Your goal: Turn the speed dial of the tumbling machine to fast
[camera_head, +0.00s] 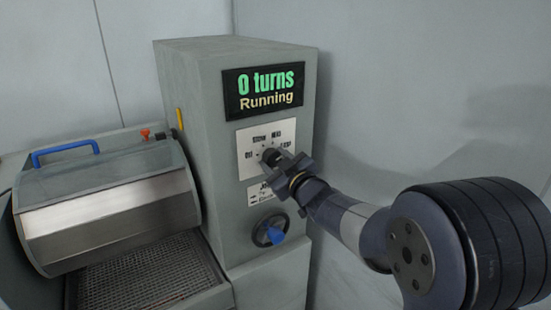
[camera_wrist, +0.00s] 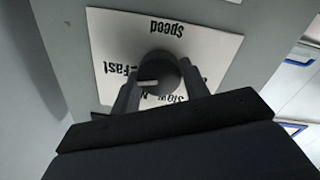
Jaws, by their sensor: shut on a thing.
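The tumbling machine's grey control housing (camera_head: 205,95) stands in the middle of the head view. Its white dial plate (camera_head: 250,165) carries small labels around a dark dial. In the wrist view the plate (camera_wrist: 110,32) appears upside down, with the words "Speed" and "Fast" and a partly covered "Slow". My gripper (camera_head: 277,158) is at this plate, and in the wrist view its fingers (camera_wrist: 158,72) are shut on the dark speed dial (camera_wrist: 160,64), one on each side. The dial's pale mark points left in that view, about toward "Fast". The fingers hide some labels.
A display (camera_head: 264,91) reads "0 turns" and "Running". A blue-handled knob (camera_head: 270,234) sits below my gripper. The drum cover (camera_head: 110,205) with a blue handle (camera_head: 75,149) is at left, above a mesh tray (camera_head: 140,280). Bare wall is at right.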

